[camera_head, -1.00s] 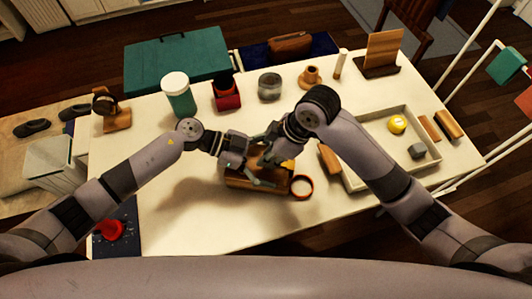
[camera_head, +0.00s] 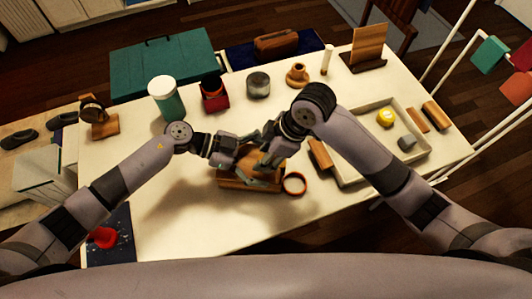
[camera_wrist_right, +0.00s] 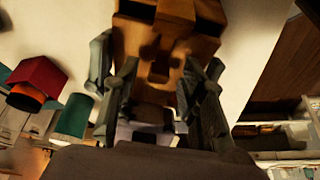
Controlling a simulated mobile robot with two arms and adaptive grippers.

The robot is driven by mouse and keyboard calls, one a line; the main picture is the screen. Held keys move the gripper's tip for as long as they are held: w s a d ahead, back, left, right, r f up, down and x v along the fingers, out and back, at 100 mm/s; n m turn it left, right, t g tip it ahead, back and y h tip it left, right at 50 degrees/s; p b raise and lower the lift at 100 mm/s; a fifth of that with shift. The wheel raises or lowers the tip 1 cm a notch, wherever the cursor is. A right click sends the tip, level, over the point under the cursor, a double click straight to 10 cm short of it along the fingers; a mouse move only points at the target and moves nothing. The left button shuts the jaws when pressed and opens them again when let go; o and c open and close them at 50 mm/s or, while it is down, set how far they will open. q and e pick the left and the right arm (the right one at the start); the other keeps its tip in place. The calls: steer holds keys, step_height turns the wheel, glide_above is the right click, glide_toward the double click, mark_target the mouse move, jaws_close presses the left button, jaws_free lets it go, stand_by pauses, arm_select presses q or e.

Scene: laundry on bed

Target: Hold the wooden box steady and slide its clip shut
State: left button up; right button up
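The wooden box (camera_head: 240,184) lies on the white table between my two arms, partly covered by the grippers. Its brown wood also fills the top middle of the right wrist view (camera_wrist_right: 170,22), with a small protruding wooden part that may be the clip (camera_wrist_right: 160,62). My left gripper (camera_head: 238,160) is at the box's left and upper side; I cannot tell whether its fingers press on the box. My right gripper (camera_head: 268,160) is over the box's right part. In the right wrist view its fingers (camera_wrist_right: 157,75) stand apart on either side of the small wooden part, with no clear contact.
An orange-rimmed ring (camera_head: 294,184) lies just right of the box. A green jar (camera_head: 167,100), a red holder (camera_head: 214,94) and a grey pot (camera_head: 258,85) stand behind.

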mark_target(284, 163)
steer(key=v, duration=1.2)
arm_select(q)
steer(key=o, duration=1.1)
